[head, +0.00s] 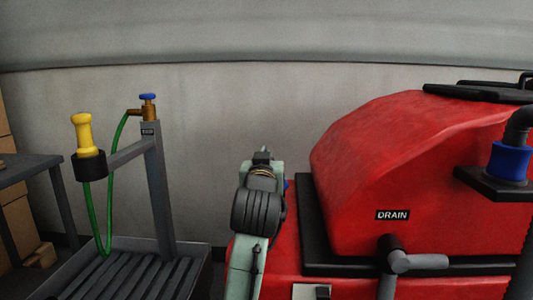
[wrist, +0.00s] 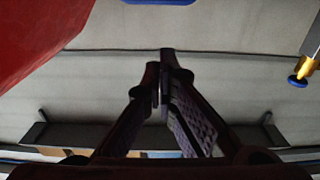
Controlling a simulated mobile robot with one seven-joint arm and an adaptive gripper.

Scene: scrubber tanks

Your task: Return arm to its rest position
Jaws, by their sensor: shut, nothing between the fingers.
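My gripper (head: 263,156) shows in the head view at the end of my raised pale green arm, just left of the red tank and pointing away from me toward the wall. In the wrist view my gripper (wrist: 160,78) has its two dark fingers together at the tips, with nothing between them. The red scrubber tank (head: 420,170) with a DRAIN label fills the right of the head view, and part of it (wrist: 35,40) shows at the upper left of the wrist view. The gripper appears apart from the tank, but its exact distance is unclear.
A grey stand (head: 158,190) on the left carries a blue-handled tap (head: 148,105), a green hose (head: 110,195) and a yellow nozzle (head: 82,132) in a black holder. A grey table (head: 28,165) stands far left. The grey wall (head: 230,120) is clear between stand and tank.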

